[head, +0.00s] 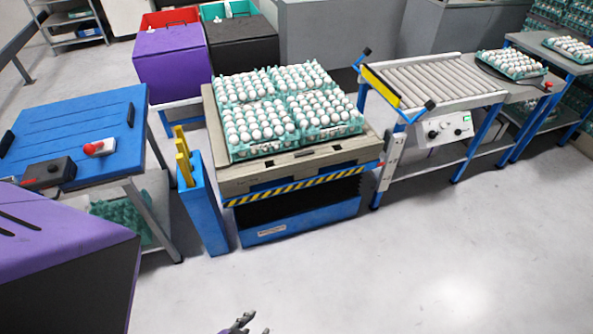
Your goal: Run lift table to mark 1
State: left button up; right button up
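The lift table (300,189) stands in the middle of the head view, with a yellow-and-black striped front edge and a black skirt above a blue base. A pallet (245,178) on it bears several teal trays (240,152) of white eggs. A pale upright plate (392,160) stands at its right front corner, with a red piece beside it; its markings are too small to read. My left gripper (246,326) is at the bottom edge, partly cut off and well in front of the lift table. Its opening is unclear. My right gripper is not in view.
A blue post (205,210) stands beside the lift. A roller conveyor (435,82) with a control panel (445,129) is right. The front floor is clear.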

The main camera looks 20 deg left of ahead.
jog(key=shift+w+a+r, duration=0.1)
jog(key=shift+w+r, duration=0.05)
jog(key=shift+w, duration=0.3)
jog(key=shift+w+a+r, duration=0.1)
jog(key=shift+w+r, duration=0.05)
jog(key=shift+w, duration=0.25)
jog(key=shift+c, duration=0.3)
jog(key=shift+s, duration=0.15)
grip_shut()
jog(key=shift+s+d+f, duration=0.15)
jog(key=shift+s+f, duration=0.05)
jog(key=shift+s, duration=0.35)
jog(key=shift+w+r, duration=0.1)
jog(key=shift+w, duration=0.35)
